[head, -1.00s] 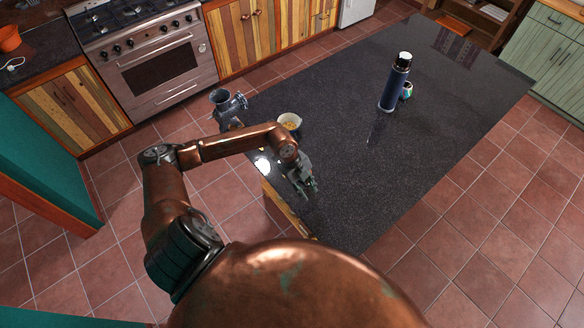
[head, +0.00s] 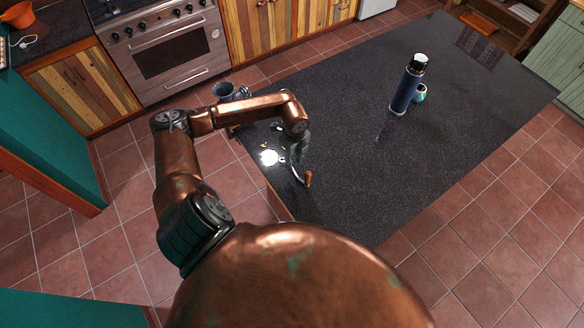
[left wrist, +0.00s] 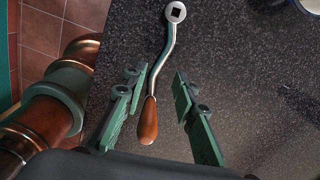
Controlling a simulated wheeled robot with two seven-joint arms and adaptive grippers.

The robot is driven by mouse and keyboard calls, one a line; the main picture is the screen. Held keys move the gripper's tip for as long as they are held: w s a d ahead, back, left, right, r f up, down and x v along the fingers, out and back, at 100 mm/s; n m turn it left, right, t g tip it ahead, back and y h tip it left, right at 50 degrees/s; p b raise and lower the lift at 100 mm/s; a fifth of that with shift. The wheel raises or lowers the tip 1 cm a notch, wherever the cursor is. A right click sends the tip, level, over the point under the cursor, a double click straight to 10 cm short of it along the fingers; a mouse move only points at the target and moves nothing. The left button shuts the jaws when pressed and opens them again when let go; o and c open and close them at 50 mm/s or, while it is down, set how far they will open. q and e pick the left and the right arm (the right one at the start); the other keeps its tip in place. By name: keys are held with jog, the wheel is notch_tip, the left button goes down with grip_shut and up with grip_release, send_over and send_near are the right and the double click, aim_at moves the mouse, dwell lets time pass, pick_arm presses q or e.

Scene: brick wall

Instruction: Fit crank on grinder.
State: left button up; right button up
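The crank (left wrist: 168,52) has a bent metal arm, a square-holed end and a brown wooden handle (left wrist: 148,122). It lies on the dark counter; its handle also shows in the head view (head: 308,180). My left gripper (left wrist: 158,78) is open above the crank, with its two green fingers apart on either side of it. The handle is nearer the left finger; I see no grip on it. In the head view my left gripper (head: 298,158) is small and partly hidden by its wrist. The grinder (head: 224,92) stands at the counter's left edge, its lower part hidden behind my arm. My right gripper is out of view.
A dark blue flask (head: 406,88) and a small patterned cup (head: 420,93) stand farther back on the counter (head: 350,180). A pale rim (left wrist: 308,5) shows at the wrist view's top right corner.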

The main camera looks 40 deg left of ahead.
aim_at(295, 172)
pick_arm(q)
jog(key=shift+w+d+f, duration=0.2)
jog(key=shift+f, duration=0.1)
jog(key=shift+f+b, duration=0.6)
jog(key=shift+b, duration=0.05)
jog(key=shift+f+b, duration=0.65)
jog(key=shift+f, duration=0.2)
jog(key=shift+f+b, duration=0.4)
jog(key=shift+f, duration=0.15)
jog(key=shift+f+b, duration=0.6)
jog(key=shift+f, duration=0.2)
jog(key=shift+f+b, duration=0.3)
jog(key=shift+f, duration=0.15)
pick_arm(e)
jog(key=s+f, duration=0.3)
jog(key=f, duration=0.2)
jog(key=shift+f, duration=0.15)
pick_arm(q)
jog(key=shift+s+a, duration=0.1)
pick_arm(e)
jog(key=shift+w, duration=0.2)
pick_arm(q)
jog(key=shift+c, duration=0.2)
